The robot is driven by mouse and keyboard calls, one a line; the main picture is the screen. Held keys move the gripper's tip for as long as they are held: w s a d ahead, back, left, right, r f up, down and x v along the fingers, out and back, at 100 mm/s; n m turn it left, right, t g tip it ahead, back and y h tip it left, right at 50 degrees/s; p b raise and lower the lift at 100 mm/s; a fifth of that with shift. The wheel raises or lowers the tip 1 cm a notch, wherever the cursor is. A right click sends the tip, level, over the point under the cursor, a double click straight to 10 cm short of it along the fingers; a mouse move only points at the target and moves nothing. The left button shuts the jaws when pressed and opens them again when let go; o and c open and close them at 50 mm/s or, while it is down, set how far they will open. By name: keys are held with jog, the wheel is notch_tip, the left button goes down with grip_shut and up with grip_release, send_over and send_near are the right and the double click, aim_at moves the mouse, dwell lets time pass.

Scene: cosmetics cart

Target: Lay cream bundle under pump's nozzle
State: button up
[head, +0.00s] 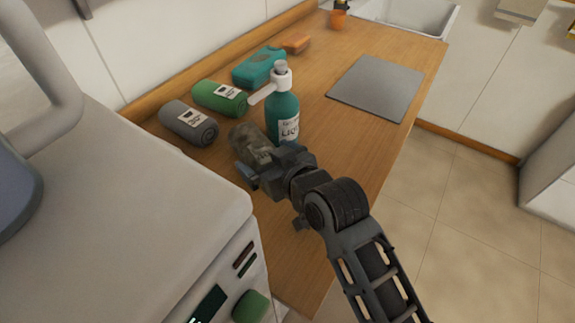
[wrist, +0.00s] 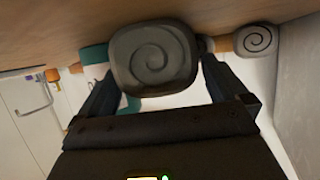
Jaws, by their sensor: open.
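A rolled bundle (head: 247,140), dull grey-brown here and probably the cream bundle, is on the counter left of the pump bottle. Its spiral end (wrist: 153,62) faces me in the wrist view. The teal pump bottle (head: 283,114) stands upright with a white nozzle (head: 262,92) pointing left, above and behind the bundle in the head view. My gripper (head: 252,170) is open at the bundle's near end; its fingers (wrist: 160,85) show on either side of it in the wrist view. Finger contact is not clear.
A grey roll (head: 188,123), a green roll (head: 219,98), a teal pack (head: 259,66) and an orange block (head: 296,44) line the wall side. A grey board (head: 376,87) lies right of the bottle. A white machine (head: 130,215) borders the near left.

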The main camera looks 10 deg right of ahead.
jog(key=b+v, duration=0.1)
jog(key=v, duration=1)
jog(key=shift+s+r, duration=0.2)
jog(key=shift+r, duration=0.15)
jog(key=shift+m+t+h, duration=0.3)
jog(key=shift+m+h, duration=0.3)
jog(key=shift+m, duration=0.2)
jog(key=s+d+f, duration=0.2)
jog(key=s, duration=0.1)
jog(key=s+d+f, duration=0.1)
jog(key=s, duration=0.1)
jog(key=shift+s+d+f, duration=0.1)
jog(key=shift+s+f, duration=0.05)
jog(key=shift+f, duration=0.1)
jog(key=s+d+r+m+h, duration=0.1)
jog(key=s+d, duration=0.2)
jog(key=s, duration=0.5)
jog(key=s+d+r+m+t+h, duration=0.1)
jog(key=s+d, duration=0.2)
jog(key=s, duration=0.6)
jog(key=s+d+r+m+h, duration=0.1)
jog(key=s+d, duration=0.3)
jog(key=s, duration=0.5)
jog(key=shift+s+t+h, duration=0.25)
jog(key=shift+t+h, duration=0.15)
jog(key=shift+h, duration=0.1)
